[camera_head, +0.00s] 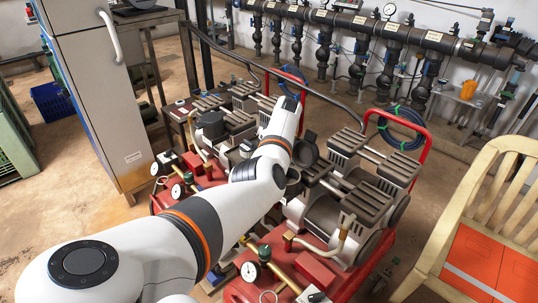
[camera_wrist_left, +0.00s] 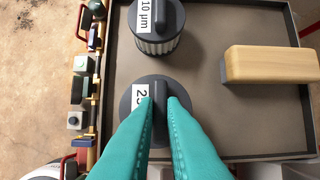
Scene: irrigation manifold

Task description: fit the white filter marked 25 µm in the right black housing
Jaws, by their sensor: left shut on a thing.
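In the left wrist view my left gripper (camera_wrist_left: 160,100) has teal fingers shut on the raised grip of a dark grey round cap (camera_wrist_left: 185,88). Its white label starts with "25"; the rest is covered by a finger, and the filter body below is hidden. The filter is over or in a grey tray (camera_wrist_left: 208,60); I cannot tell whether it touches the tray floor. In the head view my left arm reaches to the middle and its gripper is hidden. Dark round parts (camera_head: 210,124) show around the machines; I cannot tell which is the right housing. My right gripper is not visible.
A filter marked 10 µm (camera_wrist_left: 158,28) with white pleats stands close by in the tray. In the head view, red-based machines (camera_head: 345,205) crowd the floor, and a wooden chair (camera_head: 450,225) stands at the right.

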